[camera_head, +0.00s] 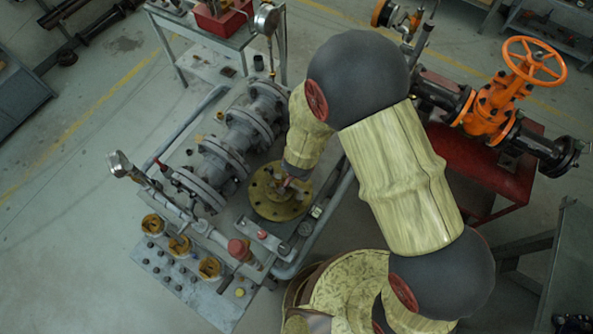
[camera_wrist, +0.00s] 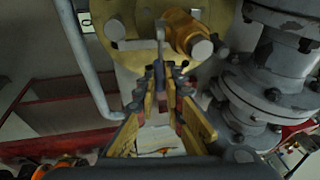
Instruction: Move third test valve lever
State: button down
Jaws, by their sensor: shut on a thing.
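The round brass flange (camera_head: 265,195) sits on the grey valve rig in the head view. It fills the top of the wrist view (camera_wrist: 125,18). A small orange-yellow valve body (camera_wrist: 185,30) with a round grey end stands on it. A thin grey lever (camera_wrist: 160,50) runs from beside that valve down to my fingertips. My gripper (camera_wrist: 165,78) is shut on the lever's lower end, with the dark finger pads on either side of it. In the head view my gripper (camera_head: 288,184) is over the flange, largely hidden by my wrist. I cannot tell which numbered lever this is.
Grey flanged pipework (camera_head: 225,150) stands just left of the flange, and also close to my fingers in the wrist view (camera_wrist: 270,85). A pressure gauge (camera_head: 266,20) rises behind. An orange handwheel valve (camera_head: 495,95) is on a red stand at right. Open floor lies at far left.

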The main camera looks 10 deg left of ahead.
jog(key=shift+s+a+r+t+h+p, duration=0.2)
jog(key=shift+s+r+t+h+p, duration=0.2)
jog(key=shift+t, duration=0.65)
jog(key=shift+s+a+r+t+h+p, duration=0.15)
jog(key=shift+s+r+t+h+p, duration=0.25)
jog(key=shift+t, duration=0.65)
jog(key=shift+s, duration=0.1)
jog(key=shift+f, duration=0.1)
jog(key=c, duration=1.9)
grip_release()
